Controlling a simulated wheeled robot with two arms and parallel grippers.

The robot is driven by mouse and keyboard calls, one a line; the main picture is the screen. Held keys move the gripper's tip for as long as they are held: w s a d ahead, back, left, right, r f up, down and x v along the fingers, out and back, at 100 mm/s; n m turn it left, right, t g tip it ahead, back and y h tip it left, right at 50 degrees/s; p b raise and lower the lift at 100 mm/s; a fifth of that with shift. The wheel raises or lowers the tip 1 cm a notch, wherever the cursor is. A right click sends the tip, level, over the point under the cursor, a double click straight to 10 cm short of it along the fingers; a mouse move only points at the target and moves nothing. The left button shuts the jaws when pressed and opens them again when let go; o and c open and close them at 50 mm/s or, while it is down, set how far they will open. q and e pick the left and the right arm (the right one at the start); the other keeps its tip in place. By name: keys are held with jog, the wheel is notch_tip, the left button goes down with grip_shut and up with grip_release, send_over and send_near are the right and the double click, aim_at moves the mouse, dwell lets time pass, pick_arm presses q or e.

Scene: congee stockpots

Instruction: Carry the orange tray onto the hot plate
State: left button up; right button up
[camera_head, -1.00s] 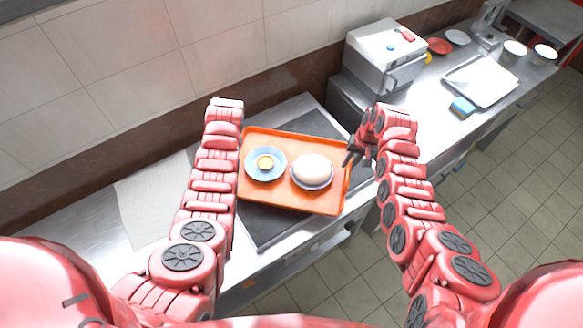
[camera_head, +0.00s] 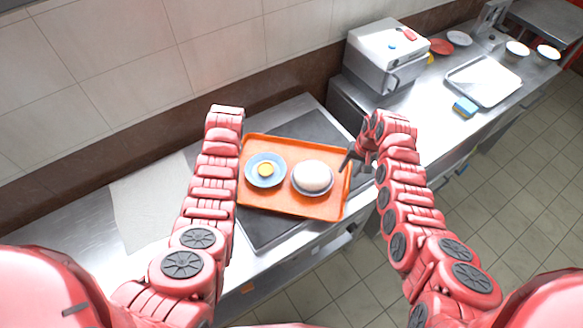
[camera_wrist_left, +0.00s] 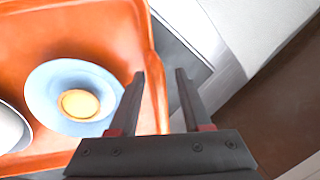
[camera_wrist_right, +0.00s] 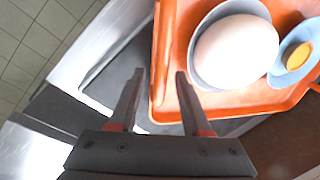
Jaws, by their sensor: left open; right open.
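The orange tray (camera_head: 285,203) lies over the dark hot plate (camera_head: 268,229), whose dark surface shows past the tray's near and far edges. The tray looks level and appears to rest on it. On the tray are a blue dish with a yellow item (camera_head: 265,170) and a bowl with a white rounded heap (camera_head: 312,178). My right gripper (camera_head: 349,161) is open at the tray's right edge; its fingers (camera_wrist_right: 158,88) stand either side of the rim. My left gripper (camera_wrist_left: 160,88) is open, fingers around the left rim; my arm hides it in the head view.
A steel box appliance (camera_head: 385,55) stands behind on the right. A metal tray (camera_head: 484,80), a blue and yellow sponge (camera_head: 465,106) and several dishes lie on the right counter. A pale sheet (camera_head: 150,205) covers the left counter. A tiled wall is behind.

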pick_arm(q)
jog(key=shift+r, duration=0.1)
pick_arm(e)
jog(key=shift+w+r, duration=0.1)
jog(key=shift+r, duration=0.4)
pick_arm(q)
notch_tip(320, 180, up, 12)
jog(key=d, duration=0.2)
jog(key=shift+s+d+f, duration=0.15)
jog(key=shift+s+f, duration=0.05)
pick_arm(e)
notch_tip(320, 180, up, 11)
jog(key=d, duration=0.2)
jog(key=shift+s, duration=0.3)
jog(key=shift+d+f, duration=0.1)
jog(key=shift+f, duration=0.1)
